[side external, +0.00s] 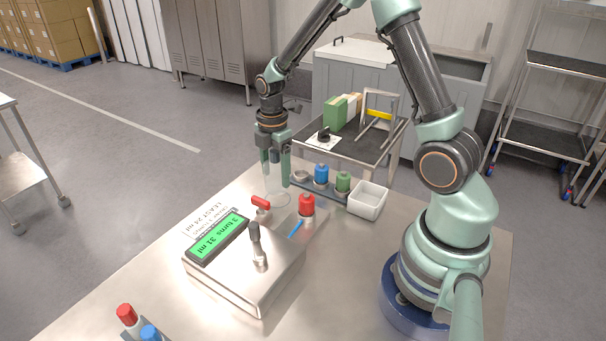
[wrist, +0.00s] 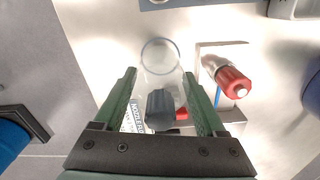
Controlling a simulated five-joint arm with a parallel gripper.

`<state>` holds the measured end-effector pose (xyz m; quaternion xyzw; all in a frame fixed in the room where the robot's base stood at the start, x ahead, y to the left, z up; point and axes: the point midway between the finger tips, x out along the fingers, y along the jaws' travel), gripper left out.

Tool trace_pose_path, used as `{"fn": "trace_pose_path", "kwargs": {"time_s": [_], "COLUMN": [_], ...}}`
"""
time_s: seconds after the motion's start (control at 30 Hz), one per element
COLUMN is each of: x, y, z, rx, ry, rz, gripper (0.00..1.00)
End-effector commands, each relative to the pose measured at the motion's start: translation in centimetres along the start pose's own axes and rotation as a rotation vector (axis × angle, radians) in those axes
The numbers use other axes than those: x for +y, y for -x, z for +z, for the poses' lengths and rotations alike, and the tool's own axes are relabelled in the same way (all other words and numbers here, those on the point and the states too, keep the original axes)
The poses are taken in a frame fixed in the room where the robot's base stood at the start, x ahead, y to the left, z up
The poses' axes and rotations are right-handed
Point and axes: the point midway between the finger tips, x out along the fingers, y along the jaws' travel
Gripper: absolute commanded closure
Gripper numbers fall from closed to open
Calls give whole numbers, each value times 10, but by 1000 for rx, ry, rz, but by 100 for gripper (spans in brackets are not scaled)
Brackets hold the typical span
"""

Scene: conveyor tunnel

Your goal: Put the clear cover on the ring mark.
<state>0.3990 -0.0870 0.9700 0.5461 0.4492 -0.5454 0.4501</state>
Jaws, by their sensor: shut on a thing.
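The clear cover (wrist: 160,58) is a see-through cylinder between the fingers of my gripper (wrist: 160,76) in the wrist view, its round rim towards the top. My gripper is shut on it. In the side view my gripper (side external: 275,167) points down beyond the metal box with the display. A faint round outline (side external: 278,198) shows just below the fingers there. I cannot tell whether it is the cover's rim or the ring mark. No separate ring mark stands out in the wrist view. The cover's height above the table is hard to judge.
The metal box (side external: 225,279) has a green display (side external: 219,238) reading "3 turns 31 ml" and a dark-knobbed lever (side external: 255,240). A rack with blue (side external: 321,174) and green bottles and a white bin (side external: 367,201) are behind.

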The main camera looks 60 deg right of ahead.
Motion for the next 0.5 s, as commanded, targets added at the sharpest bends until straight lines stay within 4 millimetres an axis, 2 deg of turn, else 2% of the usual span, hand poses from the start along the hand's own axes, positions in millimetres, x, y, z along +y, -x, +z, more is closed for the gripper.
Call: {"fn": "trace_pose_path", "kwargs": {"time_s": [0.23,0.5], "x": [-1,0], "y": [-32,-36], "z": [0,0], "rx": [0,0], "ry": [0,0], "rz": [-4,-1], "gripper": [100,100]}}
